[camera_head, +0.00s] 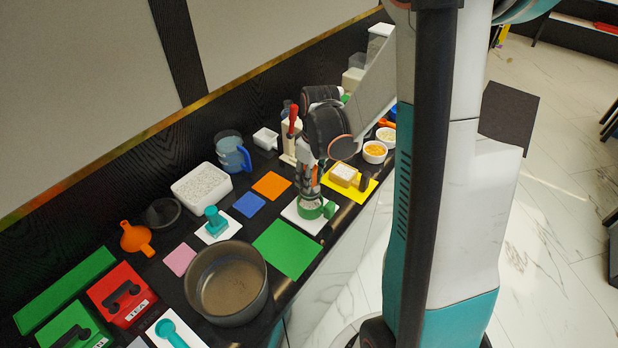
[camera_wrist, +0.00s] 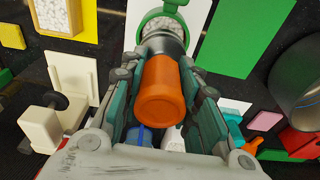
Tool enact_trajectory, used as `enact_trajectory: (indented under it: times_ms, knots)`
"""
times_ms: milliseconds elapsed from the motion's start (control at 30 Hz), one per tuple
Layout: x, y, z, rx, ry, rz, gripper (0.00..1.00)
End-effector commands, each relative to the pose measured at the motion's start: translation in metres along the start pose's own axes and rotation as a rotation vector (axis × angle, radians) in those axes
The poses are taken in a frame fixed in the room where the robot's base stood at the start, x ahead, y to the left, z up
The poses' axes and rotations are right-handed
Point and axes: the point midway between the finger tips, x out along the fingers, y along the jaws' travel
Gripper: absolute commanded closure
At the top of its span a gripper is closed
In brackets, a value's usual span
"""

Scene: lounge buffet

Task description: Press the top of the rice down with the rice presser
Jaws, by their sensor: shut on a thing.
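My gripper (camera_head: 312,186) is shut on an orange-handled tool (camera_wrist: 162,92) with a dark metal end, which looks like the rice presser. In the wrist view the tool lies between my two fingers (camera_wrist: 162,75), its metal end pointing at a green round mould (camera_wrist: 183,27) filled with white rice (camera_wrist: 163,17). In the head view the green mould (camera_head: 311,212) stands on a white board (camera_head: 294,219), directly below my gripper. The tool's metal end is close over the rice; whether it touches cannot be told. In the head view my fingers mostly hide the tool.
A teal tool (camera_head: 213,219) stands on a white square left of the mould. A green mat (camera_head: 287,249), a pot (camera_head: 227,283) and a rice tub (camera_head: 201,186) are on the left. A yellow mat (camera_head: 358,191) with a small box and white bowls (camera_head: 374,152) are at right.

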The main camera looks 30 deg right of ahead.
Motion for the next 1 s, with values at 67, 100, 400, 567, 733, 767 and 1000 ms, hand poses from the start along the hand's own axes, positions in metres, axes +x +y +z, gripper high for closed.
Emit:
enact_trajectory:
  times_ms: [67,100,400,567,733,767,1000]
  knots:
    - [-0.006,0.0,-0.001,0.0,0.0,0.0,1.0]
    - [-0.009,0.0,-0.001,0.0,0.0,0.0,1.0]
    - [-0.025,0.0,-0.003,0.0,0.0,0.0,1.0]
    - [-0.03,0.0,-0.004,0.0,0.0,0.0,1.0]
    - [-0.03,0.0,-0.004,0.0,0.0,0.0,1.0]
    - [-0.03,0.0,-0.004,0.0,0.0,0.0,1.0]
    - [-0.03,0.0,-0.004,0.0,0.0,0.0,1.0]
